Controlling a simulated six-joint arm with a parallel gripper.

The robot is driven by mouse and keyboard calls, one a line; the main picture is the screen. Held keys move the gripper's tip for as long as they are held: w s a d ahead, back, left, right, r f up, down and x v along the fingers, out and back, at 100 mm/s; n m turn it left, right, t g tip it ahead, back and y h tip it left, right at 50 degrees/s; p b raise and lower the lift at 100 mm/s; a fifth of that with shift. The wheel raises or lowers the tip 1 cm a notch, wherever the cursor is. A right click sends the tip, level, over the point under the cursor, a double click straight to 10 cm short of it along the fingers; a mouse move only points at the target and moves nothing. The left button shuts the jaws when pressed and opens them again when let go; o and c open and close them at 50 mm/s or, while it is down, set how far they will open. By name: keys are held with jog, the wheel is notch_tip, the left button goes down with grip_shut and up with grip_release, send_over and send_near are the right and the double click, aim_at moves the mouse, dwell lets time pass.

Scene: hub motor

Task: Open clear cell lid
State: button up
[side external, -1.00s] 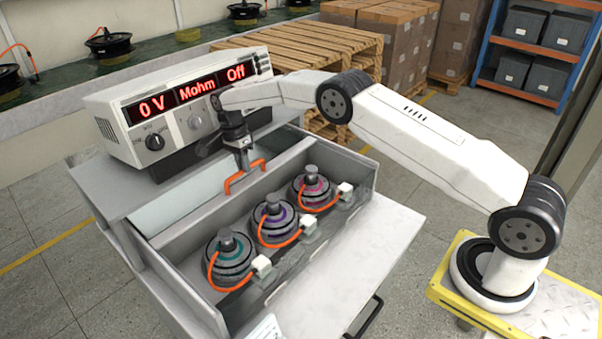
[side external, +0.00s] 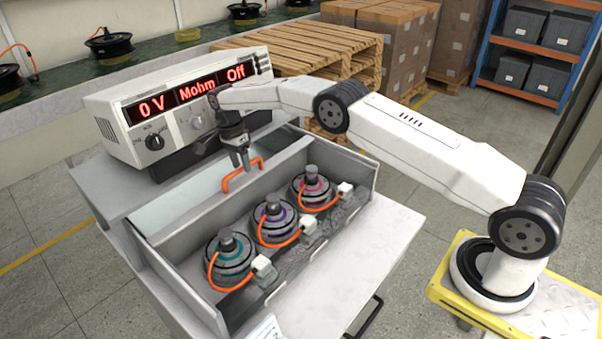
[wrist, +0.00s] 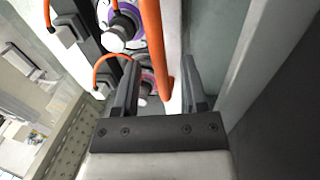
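The test cell (side external: 165,262) is a grey open-topped box holding three hub motors with teal, purple and pink rings. An orange handle (side external: 228,183) stands at its back side, beside a pale clear-looking panel (side external: 180,207). The lid's exact outline and position are hard to tell. My gripper (side external: 241,164) points down at the handle. In the wrist view, my gripper (wrist: 158,88) is open, with one finger on each side of the handle (wrist: 156,40). Gaps show between the bar and the fingers. Two motors (wrist: 120,25) show beyond the left finger.
A tester (side external: 190,105) reading "0 V", "Mohm", "Off" stands close behind my gripper. Orange leads run from the motors (side external: 228,262) to white connectors (side external: 262,266) at the cell's front. A pale bench top (side external: 350,255) in front is clear.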

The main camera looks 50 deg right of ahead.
notch_tip(320, 180, up, 7)
jog(key=w, duration=0.1)
jog(key=shift+w+r, duration=0.2)
dwell(0.8)
jog(key=shift+r, duration=0.1)
dwell(0.3)
jog(key=shift+d+r, duration=0.1)
